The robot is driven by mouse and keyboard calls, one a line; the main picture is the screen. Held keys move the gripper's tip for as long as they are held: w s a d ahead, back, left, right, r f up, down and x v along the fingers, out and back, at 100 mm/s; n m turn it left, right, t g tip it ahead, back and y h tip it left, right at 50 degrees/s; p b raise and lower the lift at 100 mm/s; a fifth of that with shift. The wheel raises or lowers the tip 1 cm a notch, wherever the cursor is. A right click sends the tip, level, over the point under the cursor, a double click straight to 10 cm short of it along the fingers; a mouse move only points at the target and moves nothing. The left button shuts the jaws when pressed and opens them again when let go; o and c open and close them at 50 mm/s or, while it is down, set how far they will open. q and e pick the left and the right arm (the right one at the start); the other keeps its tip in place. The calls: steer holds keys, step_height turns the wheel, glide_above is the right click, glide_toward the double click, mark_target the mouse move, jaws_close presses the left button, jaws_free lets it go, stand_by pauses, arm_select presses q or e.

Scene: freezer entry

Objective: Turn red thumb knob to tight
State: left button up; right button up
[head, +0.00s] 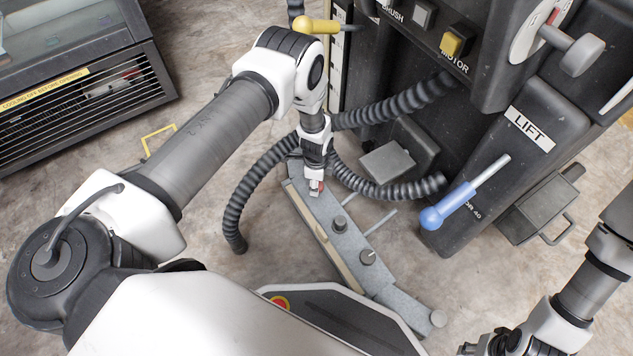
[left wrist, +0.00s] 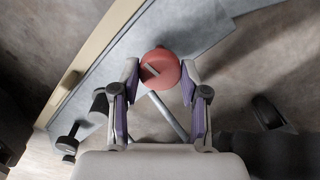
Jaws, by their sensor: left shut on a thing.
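The red thumb knob (left wrist: 160,68) is a round red cap with a grey mark across its top, at the upper middle of the left wrist view. It sits on a grey metal bar (head: 352,243) low in front of the machine. My left gripper (left wrist: 160,82) has one finger on each side of the knob and is shut on it. In the head view my left gripper (head: 317,187) points down at the bar's far end, and only a bit of red shows there. My right gripper (head: 487,344) is at the bottom right, partly cut off; its jaws are unclear.
Ribbed black hoses (head: 250,195) curve close around my left wrist. The dark machine (head: 530,120) with a LIFT label and blue-handled lever (head: 447,208) stands right. A vented cabinet (head: 90,90) stands upper left.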

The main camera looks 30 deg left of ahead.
stand_by(0.3)
arm_select(q)
steer(key=o, duration=1.1)
steer(key=shift+o, duration=0.2)
step_height(320, 180, up, 12)
steer(key=shift+s+f, duration=0.1)
